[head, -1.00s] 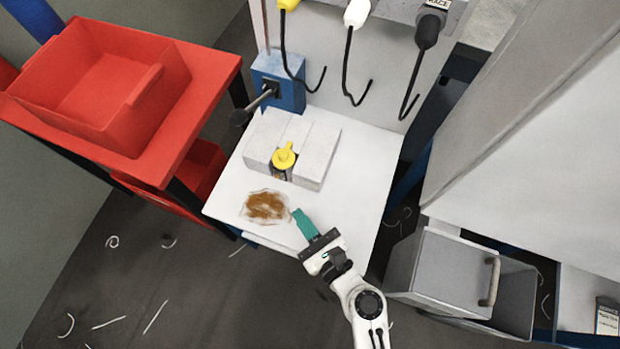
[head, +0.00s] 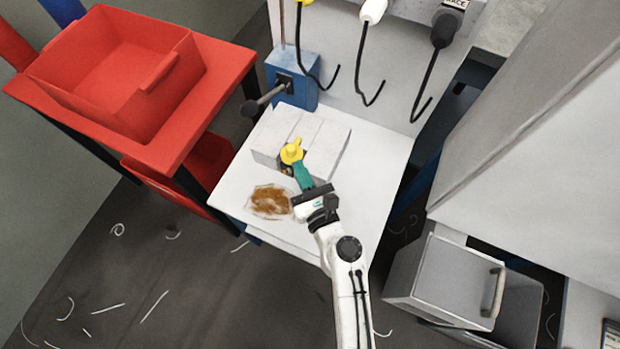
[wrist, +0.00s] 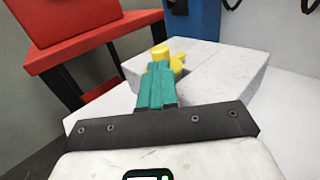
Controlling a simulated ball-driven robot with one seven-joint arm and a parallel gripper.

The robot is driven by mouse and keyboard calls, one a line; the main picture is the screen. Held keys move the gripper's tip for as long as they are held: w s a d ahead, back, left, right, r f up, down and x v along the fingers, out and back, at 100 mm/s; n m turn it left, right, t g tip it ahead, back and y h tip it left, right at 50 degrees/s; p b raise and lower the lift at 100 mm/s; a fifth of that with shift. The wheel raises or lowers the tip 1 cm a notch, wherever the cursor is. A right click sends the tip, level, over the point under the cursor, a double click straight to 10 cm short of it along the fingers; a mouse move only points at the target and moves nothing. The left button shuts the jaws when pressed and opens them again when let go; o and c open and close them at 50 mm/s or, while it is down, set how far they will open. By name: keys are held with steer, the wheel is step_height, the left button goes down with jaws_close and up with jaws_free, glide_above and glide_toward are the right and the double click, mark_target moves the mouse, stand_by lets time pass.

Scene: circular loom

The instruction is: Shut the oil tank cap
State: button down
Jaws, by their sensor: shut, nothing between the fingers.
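The yellow oil tank cap (head: 291,151) sits at the front of the pale grey block-shaped tank (head: 325,147) on the white table. It also shows in the wrist view (wrist: 162,53), just beyond my fingertips, with its tab pointing right there. My gripper (head: 301,168) has teal fingers, shut with nothing between them. The fingertips are right at the near side of the cap; I cannot tell whether they touch it. In the wrist view the gripper (wrist: 158,68) hides the lower part of the cap and the tank's front.
A brown oily patch (head: 270,201) lies on the white table (head: 385,165) left of my gripper. A blue box with a dark lever (head: 265,102) stands behind the tank. Black hooks (head: 372,92) hang above. A red bin (head: 120,70) is at left, a grey drawer (head: 445,278) at right.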

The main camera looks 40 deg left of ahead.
mark_target(293, 147)
steer(key=shift+x, duration=0.95)
steer(key=shift+a+r, duration=0.1)
steer(key=shift+a, duration=0.35)
